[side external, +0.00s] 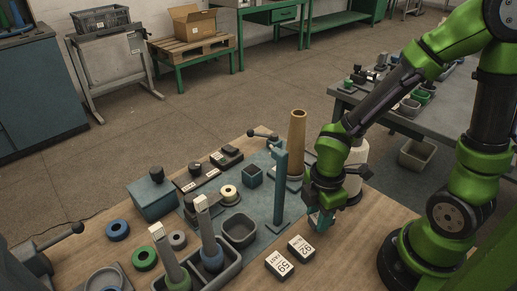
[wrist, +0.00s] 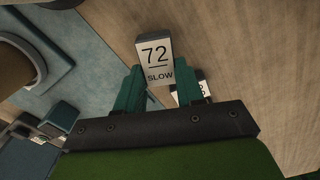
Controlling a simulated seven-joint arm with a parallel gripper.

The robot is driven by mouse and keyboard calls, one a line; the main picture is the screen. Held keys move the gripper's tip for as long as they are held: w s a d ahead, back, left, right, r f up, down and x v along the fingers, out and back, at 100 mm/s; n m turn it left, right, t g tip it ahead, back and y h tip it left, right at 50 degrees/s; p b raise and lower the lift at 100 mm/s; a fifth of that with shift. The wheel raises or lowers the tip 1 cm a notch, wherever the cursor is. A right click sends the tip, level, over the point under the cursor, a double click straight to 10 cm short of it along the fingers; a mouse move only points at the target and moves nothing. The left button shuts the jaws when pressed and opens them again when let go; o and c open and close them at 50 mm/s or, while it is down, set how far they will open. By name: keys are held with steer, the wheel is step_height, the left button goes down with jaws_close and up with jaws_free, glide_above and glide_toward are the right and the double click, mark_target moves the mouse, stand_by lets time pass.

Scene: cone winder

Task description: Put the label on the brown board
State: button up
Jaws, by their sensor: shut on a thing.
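A pale label block (wrist: 155,52) marked "72 SLOW" sits between the two green fingers of my gripper (wrist: 159,84) in the wrist view. My gripper is shut on it. In the side view my gripper (side external: 321,222) hangs low at the right of the bench, beside a blue-grey post, and the held label cannot be made out. The only brown board-like surface I can make out is the wooden top (side external: 345,250), which also shows in the wrist view (wrist: 245,55). Whether the label touches it is unclear.
Labels marked 59 (side external: 279,264) and 92 (side external: 301,247) lie left of my gripper. A blue-grey post (side external: 279,185) and a tan cone (side external: 297,140) stand close by. A grey tray (side external: 225,268) holds upright handled tools. Bare wood lies in front.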

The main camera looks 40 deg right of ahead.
steer(key=shift+f, duration=1.2)
steer(key=shift+f, duration=0.15)
steer(key=o, duration=1)
steer(key=d+r+m+t, duration=0.1)
steer(key=r+m+t, duration=0.1)
steer(key=r+m, duration=0.4)
steer(key=d+r+m+t+y, duration=0.1)
steer(key=r+m+t, duration=0.1)
steer(key=r+m, duration=0.4)
steer(key=w+d+r+m+t+y, duration=0.1)
steer(key=r+m, duration=0.4)
steer(key=r, duration=0.6)
steer(key=shift+d+r+m+t, duration=0.25)
steer(key=shift+d+m+t, duration=0.2)
steer(key=shift+t, duration=0.65)
